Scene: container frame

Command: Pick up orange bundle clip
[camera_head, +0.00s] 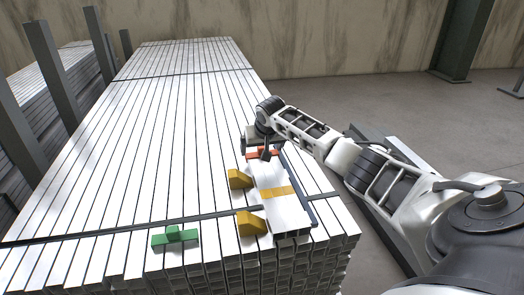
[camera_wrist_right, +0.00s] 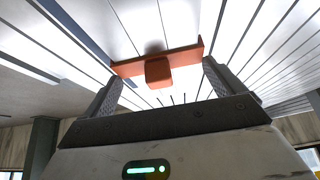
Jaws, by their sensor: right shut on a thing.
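The orange bundle clip (camera_head: 251,154) is near the far end of a short stack of silver profiles, on top of the big bundle. In the right wrist view the clip (camera_wrist_right: 158,68) is a flat orange bar with a block in its middle, lying across between the two dark fingers. My right gripper (camera_head: 263,152) reaches down over it from the right, and its fingers (camera_wrist_right: 163,74) are shut on the clip's two ends. In the head view the gripper partly hides the clip. I cannot tell whether the clip is clear of the profiles. My left gripper is not in view.
Two yellow wedge blocks (camera_head: 239,179) stand left of the short stack (camera_head: 271,176), which has a yellow band. A green clip-like piece (camera_head: 175,236) lies at the front. Dark upright posts (camera_head: 43,75) stand at the left. The bundle's middle (camera_head: 165,130) is clear.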

